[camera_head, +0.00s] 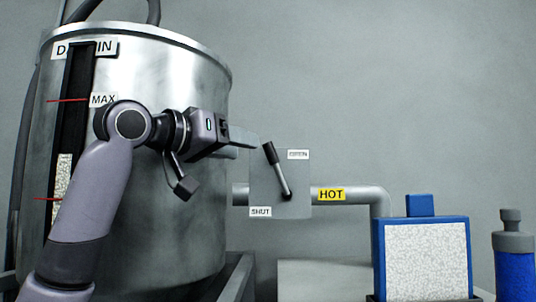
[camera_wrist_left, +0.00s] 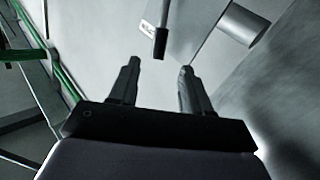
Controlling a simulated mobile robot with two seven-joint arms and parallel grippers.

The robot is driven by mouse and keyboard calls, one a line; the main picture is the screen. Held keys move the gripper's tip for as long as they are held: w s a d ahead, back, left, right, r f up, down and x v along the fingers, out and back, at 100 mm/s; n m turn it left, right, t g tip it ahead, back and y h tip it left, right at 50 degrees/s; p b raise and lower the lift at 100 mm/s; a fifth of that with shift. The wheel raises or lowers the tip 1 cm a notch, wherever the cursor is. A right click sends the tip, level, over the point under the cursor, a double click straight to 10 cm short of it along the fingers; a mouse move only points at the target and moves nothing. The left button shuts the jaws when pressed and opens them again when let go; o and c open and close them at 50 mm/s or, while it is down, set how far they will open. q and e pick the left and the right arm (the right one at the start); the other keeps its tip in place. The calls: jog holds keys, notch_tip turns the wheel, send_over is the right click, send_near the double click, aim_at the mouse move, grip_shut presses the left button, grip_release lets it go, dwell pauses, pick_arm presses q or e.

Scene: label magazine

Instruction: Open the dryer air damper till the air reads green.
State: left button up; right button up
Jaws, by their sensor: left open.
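The damper lever (camera_head: 277,172) has a black handle on a silver rod and is pivoted on a grey square plate (camera_head: 262,183). It leans up and slightly left from its pivot. The plate has a SHUT label (camera_head: 260,212) at lower left and a small, unreadable label (camera_head: 298,155) at upper right. My left gripper (camera_head: 256,142) is open, its fingertips close to the handle's top. In the left wrist view, the black handle (camera_wrist_left: 160,42) is just beyond and between the spread fingertips (camera_wrist_left: 158,72). I cannot tell if they touch. My right gripper is out of view.
A large metal drum (camera_head: 185,235) with a MAX-marked level gauge stands at left. A pipe with a yellow HOT label (camera_head: 331,195) runs right from the plate. A blue-framed box (camera_head: 425,260) and a blue bottle (camera_head: 515,275) stand at right. Green strips (camera_wrist_left: 62,75) show in the wrist view.

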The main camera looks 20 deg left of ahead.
aim_at(266, 149)
pick_arm(q)
jog(key=p+x, duration=0.2)
jog(key=x, duration=0.4)
jog(key=shift+d+r+p, duration=0.1)
jog(key=shift+r+p, duration=0.1)
jog(key=shift+p, duration=0.1)
jog(key=shift+w+d+f, duration=0.1)
jog(key=shift+w+d, duration=0.05)
jog(key=shift+w, duration=0.2)
grip_shut()
